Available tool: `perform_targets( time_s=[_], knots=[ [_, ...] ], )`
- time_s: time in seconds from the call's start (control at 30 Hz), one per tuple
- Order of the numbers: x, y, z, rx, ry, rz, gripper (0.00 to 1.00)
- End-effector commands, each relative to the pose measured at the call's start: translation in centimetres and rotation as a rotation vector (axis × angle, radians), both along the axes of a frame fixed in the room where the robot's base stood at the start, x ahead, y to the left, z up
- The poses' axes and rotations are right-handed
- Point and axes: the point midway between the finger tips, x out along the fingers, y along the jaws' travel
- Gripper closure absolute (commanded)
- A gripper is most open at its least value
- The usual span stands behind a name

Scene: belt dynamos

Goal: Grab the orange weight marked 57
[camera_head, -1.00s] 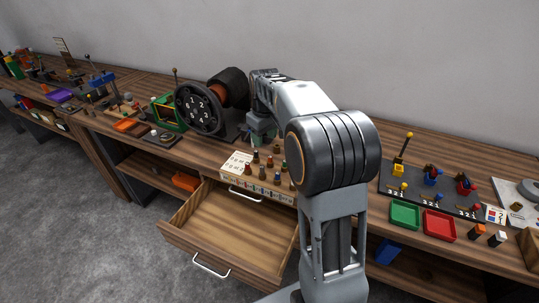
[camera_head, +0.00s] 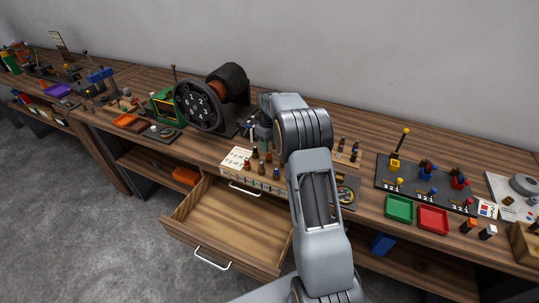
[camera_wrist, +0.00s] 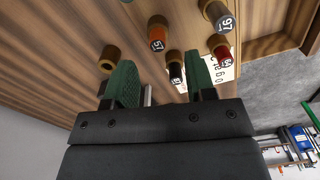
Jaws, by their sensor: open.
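In the wrist view, the orange weight (camera_wrist: 157,36) has a brass-coloured body and an orange end with a number that looks like 57. It lies beyond my gripper (camera_wrist: 162,78), between the lines of its two green fingers. My gripper is open and holds nothing. A black-ended weight (camera_wrist: 175,70) is closer, near the right finger. A red-ended weight (camera_wrist: 223,50), one marked 97 (camera_wrist: 219,15) and a plain brass one (camera_wrist: 109,58) are around it. In the head view, my gripper (camera_head: 262,142) is low behind the group of weights; which one is orange cannot be told there.
A white lettered card (camera_head: 237,158) lies left of the weights. An open, empty drawer (camera_head: 230,225) juts out below. Green (camera_head: 399,208) and red (camera_head: 433,220) trays are at the right.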

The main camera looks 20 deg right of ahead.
Motion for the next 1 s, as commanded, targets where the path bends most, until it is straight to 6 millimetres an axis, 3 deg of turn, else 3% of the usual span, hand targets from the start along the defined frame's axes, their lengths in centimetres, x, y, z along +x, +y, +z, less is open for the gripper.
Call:
perform_targets(
  time_s=[0.17,0.5,0.83,1.0],
  knots=[
    [0.0,0.0,-0.9,0.000,0.002,0.000,0.50],
    [0.2,-0.3,-5.0,0.000,0.001,-0.001,0.50],
    [0.2,-0.2,-5.5,0.000,0.000,-0.001,0.50],
    [0.2,-0.2,-5.5,0.000,0.000,-0.001,0.66]
  ],
)
